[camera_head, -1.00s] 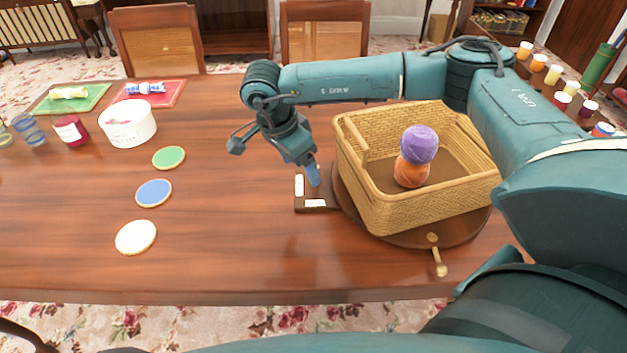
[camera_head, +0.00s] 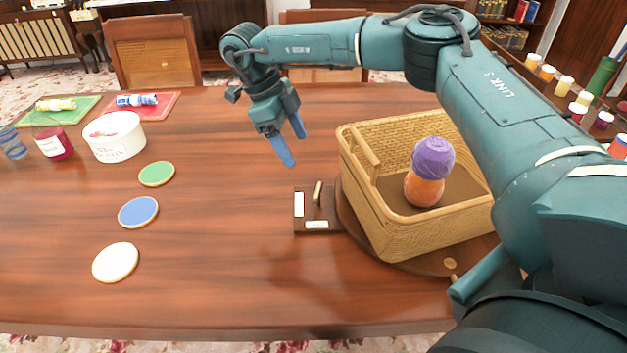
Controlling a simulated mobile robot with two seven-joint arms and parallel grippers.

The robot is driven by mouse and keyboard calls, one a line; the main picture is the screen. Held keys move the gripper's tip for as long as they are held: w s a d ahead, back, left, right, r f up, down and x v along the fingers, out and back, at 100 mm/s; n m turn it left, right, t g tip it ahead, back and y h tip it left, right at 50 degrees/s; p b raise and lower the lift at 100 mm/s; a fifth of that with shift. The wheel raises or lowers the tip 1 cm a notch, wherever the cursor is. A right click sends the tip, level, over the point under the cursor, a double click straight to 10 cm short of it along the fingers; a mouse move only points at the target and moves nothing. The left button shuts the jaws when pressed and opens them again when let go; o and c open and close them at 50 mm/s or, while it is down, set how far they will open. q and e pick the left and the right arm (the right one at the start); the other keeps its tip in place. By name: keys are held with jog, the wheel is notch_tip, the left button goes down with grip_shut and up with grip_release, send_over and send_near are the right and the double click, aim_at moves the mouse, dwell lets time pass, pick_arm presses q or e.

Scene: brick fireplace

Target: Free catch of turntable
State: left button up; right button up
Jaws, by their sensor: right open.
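The turntable is a round dark wooden disc (camera_head: 347,207) on the table, mostly covered by a wicker basket (camera_head: 365,197). At its left edge sits a dark wooden catch block (camera_head: 303,224) with two white labels. A small brass catch lever (camera_head: 318,193) stands up from the block, pointing roughly away from me. My right gripper (camera_head: 294,149) is open and empty, with blue fingers pointing down, above the table behind and left of the block, apart from the lever. A brass knob (camera_head: 450,263) shows at the turntable's front; my arm hides what is beside it. My left gripper is out of view.
A purple ball (camera_head: 433,158) sits on an orange ball (camera_head: 424,188) in the basket. Green (camera_head: 157,174), blue (camera_head: 138,212) and white (camera_head: 116,262) discs lie left, near a white tub (camera_head: 114,137) and red jar (camera_head: 53,144). The table's middle is clear.

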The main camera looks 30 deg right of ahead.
aim_at(317, 189)
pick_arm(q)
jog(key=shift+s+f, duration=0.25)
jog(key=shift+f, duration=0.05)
pick_arm(e)
jog(key=x, duration=1.1)
jog(key=shift+f, duration=0.25)
jog(key=shift+c, duration=0.2)
jog(key=shift+c, duration=1.4)
jog(key=c, duration=0.7)
jog(key=shift+o, duration=0.2)
jog(key=shift+s+r+n+t+p, duration=0.15)
jog(key=shift+n+t+p, duration=0.15)
jog(key=shift+n+p, duration=0.55)
jog(key=shift+n+h, duration=0.3)
jog(key=shift+n, duration=0.15)
jog(key=shift+n+t, duration=0.3)
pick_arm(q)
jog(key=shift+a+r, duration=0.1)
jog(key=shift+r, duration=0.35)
